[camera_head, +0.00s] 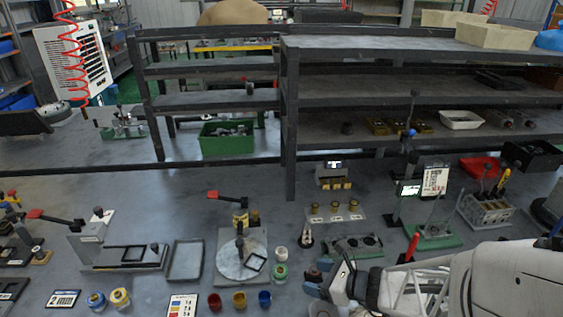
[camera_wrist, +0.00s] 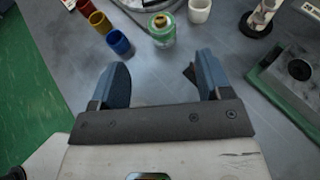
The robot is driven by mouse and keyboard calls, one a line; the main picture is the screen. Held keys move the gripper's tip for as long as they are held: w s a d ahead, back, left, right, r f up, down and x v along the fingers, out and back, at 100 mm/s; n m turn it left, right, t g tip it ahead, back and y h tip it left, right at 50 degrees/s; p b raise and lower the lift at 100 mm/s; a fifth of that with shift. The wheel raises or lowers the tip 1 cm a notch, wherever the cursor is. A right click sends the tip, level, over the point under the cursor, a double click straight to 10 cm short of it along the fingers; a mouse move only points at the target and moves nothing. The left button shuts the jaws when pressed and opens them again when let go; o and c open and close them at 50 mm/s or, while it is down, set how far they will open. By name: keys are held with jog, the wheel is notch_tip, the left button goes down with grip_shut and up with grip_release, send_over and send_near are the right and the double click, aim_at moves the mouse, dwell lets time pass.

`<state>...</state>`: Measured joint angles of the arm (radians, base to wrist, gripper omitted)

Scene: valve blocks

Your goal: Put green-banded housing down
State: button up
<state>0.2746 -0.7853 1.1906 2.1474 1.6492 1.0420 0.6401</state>
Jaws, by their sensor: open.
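The green-banded housing (camera_head: 280,273) stands upright on the grey bench, right of the round turntable fixture (camera_head: 241,258). In the wrist view the housing (camera_wrist: 162,30) is a pale, greenish, jar-like body with a brass-coloured top. My gripper (camera_head: 318,278) is low over the bench, to the right of the housing. In the wrist view my gripper (camera_wrist: 156,75) has its blue fingers wide apart with nothing between them. The housing is beyond the fingertips, clear of both.
A white cup (camera_head: 281,254) stands just behind the housing. Red (camera_head: 214,303), yellow (camera_head: 239,300) and blue (camera_head: 264,299) cups stand in front and to the left. A green-based fixture (camera_wrist: 292,75) is at right in the wrist view. Bare bench lies between the fingers.

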dwell(0.5)
jog(key=s+a+r+n+g+h, duration=0.25)
jog(key=s+r+n+g, duration=0.45)
jog(key=r+n, duration=0.65)
jog(key=s+d+r+n+h, duration=0.2)
jog(key=d+r+n+h, duration=0.1)
jog(key=r+n+h, duration=0.1)
jog(key=s+d+r+n+t+h, duration=0.1)
jog(key=s+d+r+n+h, duration=0.1)
jog(key=d+r+n+h, duration=0.2)
notch_tip(320, 180, up, 3)
jog(key=n, duration=0.3)
jog(key=shift+s+n, duration=0.35)
jog(key=shift+s, duration=0.05)
jog(key=shift+o, duration=0.4)
jog(key=shift+h, duration=0.25)
jog(key=shift+w+f, duration=0.1)
jog(key=shift+w, duration=0.05)
